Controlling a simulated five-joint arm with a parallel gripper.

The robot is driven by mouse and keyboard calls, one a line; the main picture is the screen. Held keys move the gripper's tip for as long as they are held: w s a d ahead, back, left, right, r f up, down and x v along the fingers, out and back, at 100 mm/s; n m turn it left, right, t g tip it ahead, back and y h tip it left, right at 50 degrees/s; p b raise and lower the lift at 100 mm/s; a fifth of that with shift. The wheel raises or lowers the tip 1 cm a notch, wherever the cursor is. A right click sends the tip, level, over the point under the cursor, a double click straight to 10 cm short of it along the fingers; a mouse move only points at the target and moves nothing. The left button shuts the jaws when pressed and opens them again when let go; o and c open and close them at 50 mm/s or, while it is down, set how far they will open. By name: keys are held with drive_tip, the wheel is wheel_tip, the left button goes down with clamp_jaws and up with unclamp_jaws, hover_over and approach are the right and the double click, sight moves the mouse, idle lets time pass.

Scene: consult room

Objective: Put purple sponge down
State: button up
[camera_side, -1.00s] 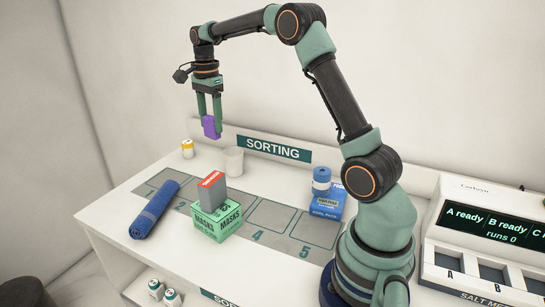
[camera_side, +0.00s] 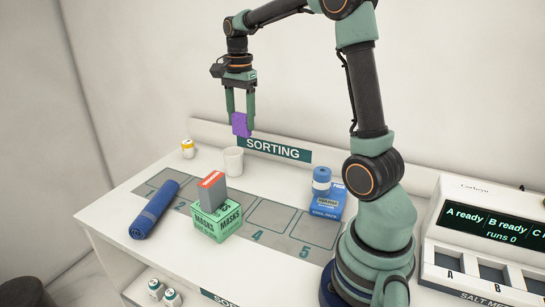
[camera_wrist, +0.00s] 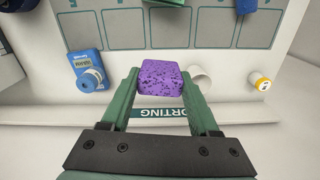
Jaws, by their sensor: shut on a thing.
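The purple sponge (camera_side: 241,124) is held between the fingers of my gripper (camera_side: 241,112), up in the air in front of the back wall. In the side view it appears just above the white cup and the SORTING sign. In the wrist view the speckled purple sponge (camera_wrist: 160,78) sits between the two green fingertips of my gripper (camera_wrist: 160,82). The fingers are shut on its sides. Its underside and what is directly below it cannot be told exactly.
Numbered squares (camera_side: 258,236) mark the counter; some look empty. A green masks box (camera_side: 217,222) bears a red-and-grey box (camera_side: 212,190). A blue roll (camera_side: 154,209), white cup (camera_side: 233,161), yellow-labelled bottle (camera_side: 188,149), and blue box (camera_side: 326,202) with a bandage roll (camera_side: 321,180) stand around.

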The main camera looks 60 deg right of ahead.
drive_tip(key=s+a+f+n, duration=0.1)
drive_tip(key=s, duration=0.8)
wheel_tip(320, 180, down, 20)
drive_tip(key=shift+f, duration=0.1)
drive_tip(key=shift+f, duration=0.15)
drive_tip(key=o, duration=1.3)
